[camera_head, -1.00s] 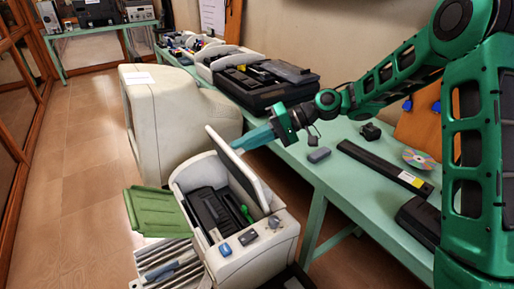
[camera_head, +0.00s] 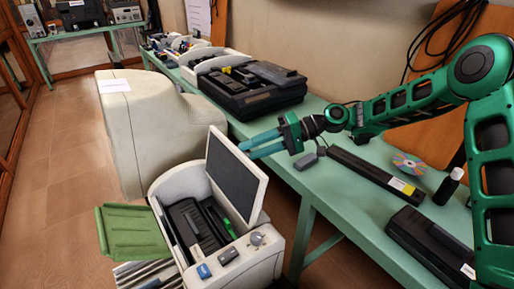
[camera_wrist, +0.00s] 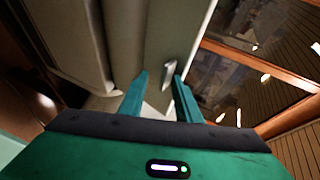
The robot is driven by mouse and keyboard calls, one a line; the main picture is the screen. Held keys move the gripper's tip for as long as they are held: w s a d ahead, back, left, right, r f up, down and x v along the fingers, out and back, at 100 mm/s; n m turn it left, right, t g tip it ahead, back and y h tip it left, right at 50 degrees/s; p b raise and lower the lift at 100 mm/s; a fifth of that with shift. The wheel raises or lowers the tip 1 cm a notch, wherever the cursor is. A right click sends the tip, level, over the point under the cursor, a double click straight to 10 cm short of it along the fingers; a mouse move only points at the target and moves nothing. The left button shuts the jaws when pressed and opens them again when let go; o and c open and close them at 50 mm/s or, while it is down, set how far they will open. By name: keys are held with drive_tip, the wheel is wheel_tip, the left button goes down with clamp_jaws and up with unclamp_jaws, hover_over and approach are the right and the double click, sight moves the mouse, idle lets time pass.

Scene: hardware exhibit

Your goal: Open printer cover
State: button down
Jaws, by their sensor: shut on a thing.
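The printer (camera_head: 262,262) is an off-white box at the bottom middle of the head view, with a dark inside and a green part. Its cover (camera_head: 233,172) stands raised, nearly upright, with its dark inner panel and white rim showing. My gripper (camera_head: 250,147) reaches from the right to the cover's upper right edge. Its two teal fingers are shut on the cover; the rim hides their tips in the head view. In the wrist view the fingers (camera_wrist: 160,85) show apart, with a pale edge between them.
A green tray (camera_head: 132,232) juts from the printer's left side. A big off-white casing (camera_head: 150,130) stands behind it. The green table (camera_head: 330,205) on the right holds a black case (camera_head: 250,90), a long black bar (camera_head: 370,172) and a disc (camera_head: 408,164). Floor at the left is clear.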

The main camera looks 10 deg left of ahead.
drive_tip(key=shift+s+d+f+h, duration=0.1)
drive_tip(key=shift+f+h, duration=0.05)
drive_tip(key=shift+f, duration=0.35)
drive_tip(key=shift+s+d+f+h, duration=0.1)
drive_tip(key=shift+f+h, duration=0.05)
drive_tip(key=shift+f, duration=0.3)
drive_tip(key=c, duration=1.6)
unclamp_jaws()
drive_tip(key=shift+w+f, duration=0.1)
drive_tip(key=shift+w, duration=0.05)
drive_tip(key=shift+c, duration=0.3)
drive_tip(key=shift+w+d+r, duration=0.2)
drive_tip(key=shift+w+d, duration=0.1)
drive_tip(key=shift+d, duration=0.1)
drive_tip(key=shift+c, duration=0.9)
drive_tip(key=v, duration=1)
drive_tip(key=shift+r, duration=0.25)
